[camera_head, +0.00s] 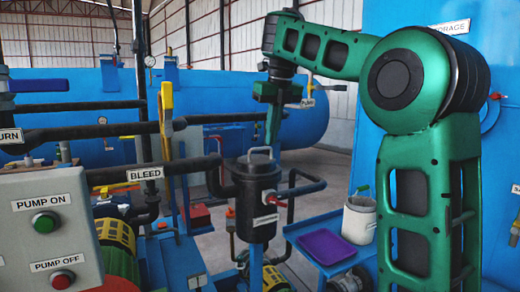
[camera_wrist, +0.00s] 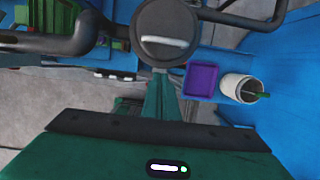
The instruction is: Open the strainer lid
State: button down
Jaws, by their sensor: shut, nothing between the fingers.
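The strainer (camera_head: 256,205) is an upright black cylinder with a label on its front, standing among the pipes. Its round dark lid (camera_head: 257,164) is on top and looks closed, with a pale bar handle (camera_head: 260,149) across it. In the wrist view the lid (camera_wrist: 166,22) is at the top centre, with the handle (camera_wrist: 165,42) lying crosswise. My gripper (camera_head: 271,141) points down, shut and empty, close to the handle in the head view. In the wrist view its green fingers (camera_wrist: 160,78) end near the lid's lower edge; I cannot tell whether they touch it.
A blue cart at the right holds a purple tray (camera_head: 327,246) and a white bucket (camera_head: 359,218). The pump control panel (camera_head: 45,220) is at the left. The bleed pipe (camera_head: 140,174) runs to the strainer's left side, and another pipe (camera_head: 302,187) is at its right.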

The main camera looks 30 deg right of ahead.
aim_at(265, 165)
jog(key=shift+x, duration=3.35)
jog(key=shift+w, duration=0.25)
jog(key=shift+w+a+r, duration=0.1)
jog(key=shift+w+r, duration=0.1)
jog(key=shift+w, duration=0.05)
jog(key=shift+w+r, duration=0.8)
jog(key=shift+w, duration=0.3)
